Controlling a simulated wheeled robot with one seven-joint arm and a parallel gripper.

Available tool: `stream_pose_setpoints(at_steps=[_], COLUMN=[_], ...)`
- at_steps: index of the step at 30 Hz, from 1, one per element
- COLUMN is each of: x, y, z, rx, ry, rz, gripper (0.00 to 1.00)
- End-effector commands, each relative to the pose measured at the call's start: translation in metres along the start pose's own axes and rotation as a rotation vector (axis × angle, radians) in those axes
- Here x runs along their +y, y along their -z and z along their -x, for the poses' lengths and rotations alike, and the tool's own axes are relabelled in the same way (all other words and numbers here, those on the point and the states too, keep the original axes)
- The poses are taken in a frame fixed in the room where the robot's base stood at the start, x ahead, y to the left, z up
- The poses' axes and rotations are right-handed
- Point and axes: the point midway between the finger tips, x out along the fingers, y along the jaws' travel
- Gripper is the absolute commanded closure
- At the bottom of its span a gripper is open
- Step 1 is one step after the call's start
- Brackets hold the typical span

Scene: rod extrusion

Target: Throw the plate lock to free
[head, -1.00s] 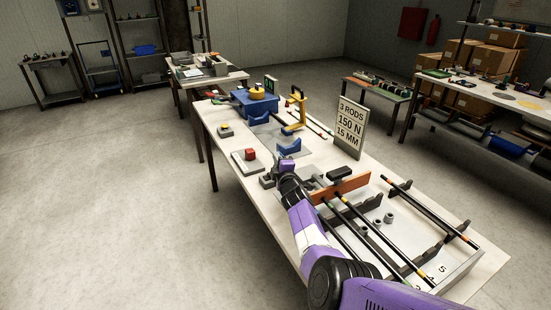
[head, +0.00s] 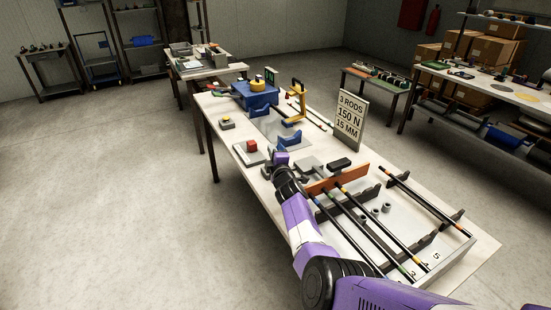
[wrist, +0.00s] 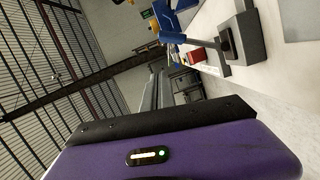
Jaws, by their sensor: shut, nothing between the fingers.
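The grey block with a blue bar, which looks like the plate lock (wrist: 246,36), stands on the table in the upper right of the wrist view. Its bar reaches left from the block; I cannot tell whether it is set to locked or free. My arm hides part of that spot. The purple hand fills the lower wrist view; its fingertips do not show there. The gripper is shut and empty.
A red button block (head: 251,146) on a grey plate lies left of my gripper. Blue supports (head: 290,138) and a yellow clamp stand (head: 297,105) stand behind. An orange bar (head: 336,179) and rods lie to the right. A sign (head: 349,119) stands at the far edge.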

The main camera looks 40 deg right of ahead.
Motion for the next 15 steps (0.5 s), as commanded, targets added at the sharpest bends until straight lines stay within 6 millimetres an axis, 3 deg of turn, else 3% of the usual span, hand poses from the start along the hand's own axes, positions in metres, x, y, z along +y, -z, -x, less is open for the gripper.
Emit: stream_pose_setpoints(at_steps=[2,15], x=[0.008,0.009], y=[0.001,0.0], z=[0.014,0.073], rx=[0.001,0.002], ry=[0.0,-0.001], rz=[0.005,0.003], gripper=[1.0,1.0])
